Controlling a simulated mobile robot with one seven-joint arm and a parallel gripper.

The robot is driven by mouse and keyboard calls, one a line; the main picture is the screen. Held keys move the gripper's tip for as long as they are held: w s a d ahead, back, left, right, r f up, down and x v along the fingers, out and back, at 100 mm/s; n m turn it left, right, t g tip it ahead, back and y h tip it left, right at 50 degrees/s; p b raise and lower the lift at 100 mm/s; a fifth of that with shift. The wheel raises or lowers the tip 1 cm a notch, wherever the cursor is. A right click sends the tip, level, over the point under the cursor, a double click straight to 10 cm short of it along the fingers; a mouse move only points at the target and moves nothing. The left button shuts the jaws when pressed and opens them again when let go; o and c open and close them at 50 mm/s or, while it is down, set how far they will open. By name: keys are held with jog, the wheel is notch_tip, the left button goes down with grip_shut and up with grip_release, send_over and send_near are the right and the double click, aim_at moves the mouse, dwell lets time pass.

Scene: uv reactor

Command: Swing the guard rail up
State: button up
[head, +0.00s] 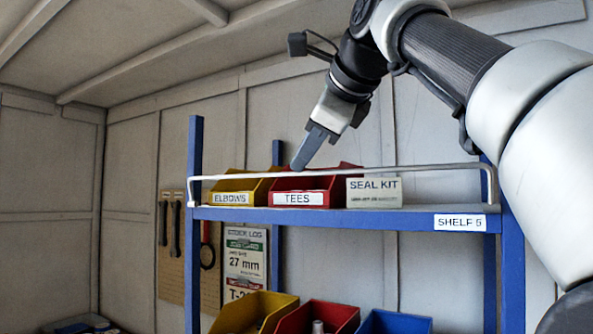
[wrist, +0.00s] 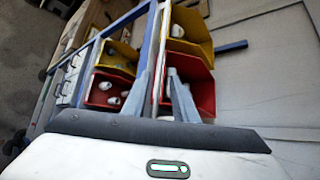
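The guard rail (head: 430,168) is a thin pale bar running across the front of the upper blue shelf, with bent ends down at both sides. It stands in front of the bins. My gripper (head: 299,167) comes down from above, its fingertips by the rail's middle, near the red TEES bin. In the wrist view my gripper (wrist: 157,74) has its two grey fingers apart, and the rail (wrist: 165,25) runs along between them. I cannot tell whether either finger touches the rail. One finger hides the other in the head view.
On the shelf (head: 400,219) stand a yellow ELBOWS bin (head: 236,186), a red TEES bin (head: 330,190) and a SEAL KIT box (head: 374,192). Blue posts (head: 194,150) flank it. More bins (head: 320,317) stand below. Tools hang on a board (head: 175,270) at left.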

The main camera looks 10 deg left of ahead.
jog(key=v, duration=0.5)
jog(key=shift+s+d+r, duration=0.15)
jog(key=shift+s, duration=0.1)
